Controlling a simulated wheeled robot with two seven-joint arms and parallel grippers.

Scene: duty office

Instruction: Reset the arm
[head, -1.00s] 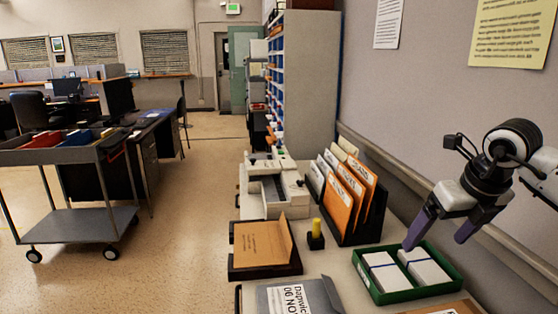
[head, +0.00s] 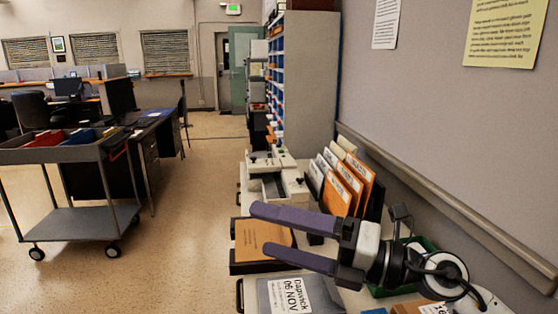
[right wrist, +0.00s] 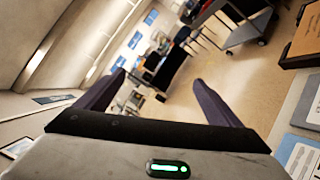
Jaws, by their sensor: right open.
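My right gripper (head: 275,236) is open and empty in the head view. It reaches leftward over the counter, its two purple fingers pointing left across the brown envelope tray. In the right wrist view its fingers (right wrist: 155,92) are spread apart with nothing between them, and the room lies beyond. The right arm hides most of the green box (head: 420,243) behind it. My left gripper is not in view.
On the counter are a brown envelope (head: 262,240) in a black tray, a grey folder (head: 268,295), a file rack with orange folders (head: 338,194) and a cream machine (head: 268,185). A grey cart (head: 75,223) stands left; the floor between is clear.

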